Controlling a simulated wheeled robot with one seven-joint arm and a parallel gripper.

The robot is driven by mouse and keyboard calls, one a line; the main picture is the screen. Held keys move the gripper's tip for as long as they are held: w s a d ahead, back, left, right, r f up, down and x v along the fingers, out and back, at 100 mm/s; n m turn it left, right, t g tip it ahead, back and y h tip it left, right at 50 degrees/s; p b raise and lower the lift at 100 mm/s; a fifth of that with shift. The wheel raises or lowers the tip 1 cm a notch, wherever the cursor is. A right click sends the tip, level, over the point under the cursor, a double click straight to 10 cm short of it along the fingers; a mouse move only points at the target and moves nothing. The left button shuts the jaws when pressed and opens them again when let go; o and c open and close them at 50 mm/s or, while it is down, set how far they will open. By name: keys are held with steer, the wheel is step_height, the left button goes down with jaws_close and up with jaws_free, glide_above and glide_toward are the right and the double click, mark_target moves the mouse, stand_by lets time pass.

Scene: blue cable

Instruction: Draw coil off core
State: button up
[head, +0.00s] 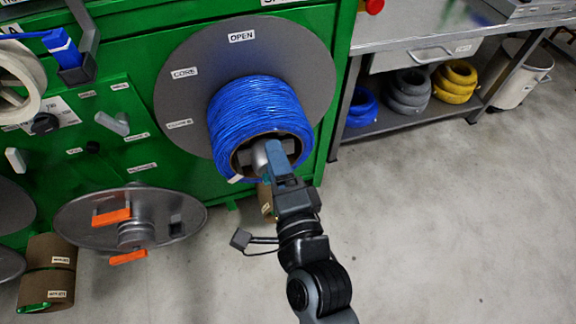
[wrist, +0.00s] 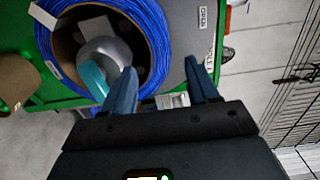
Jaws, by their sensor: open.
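The blue cable coil (head: 255,105) sits in front of a large grey disc (head: 305,65) on the green machine. Its brown-lined bore faces me, with the silver core (head: 259,155) inside. In the wrist view, the coil (wrist: 153,30) surrounds the rounded core (wrist: 108,50), beside which a teal piece (wrist: 94,80) shows. My gripper (head: 275,150) is at the coil's front. In the wrist view my gripper (wrist: 160,72) is open, one finger over the bore side and one beyond the coil's outer edge, with coil wall between them. I cannot tell whether the fingers touch it.
A silver flange with orange tabs (head: 170,215) is at lower left, near brown rolls (head: 47,270). A bench at right has a shelf (head: 395,118) with blue, grey and yellow coils. A white bin (head: 520,75) stands beyond. The floor (head: 450,220) at right is clear.

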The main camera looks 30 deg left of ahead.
mark_target(264, 123)
steer(key=shift+p+x, duration=0.85)
steer(key=shift+x, duration=4.45)
jaws_close()
steer(key=shift+d, duration=0.1)
steer(key=shift+w+r, duration=0.1)
steer(key=shift+r, duration=0.15)
steer(key=shift+r+p, duration=0.45)
steer(key=shift+p, duration=0.05)
steer(key=shift+v, duration=1.05)
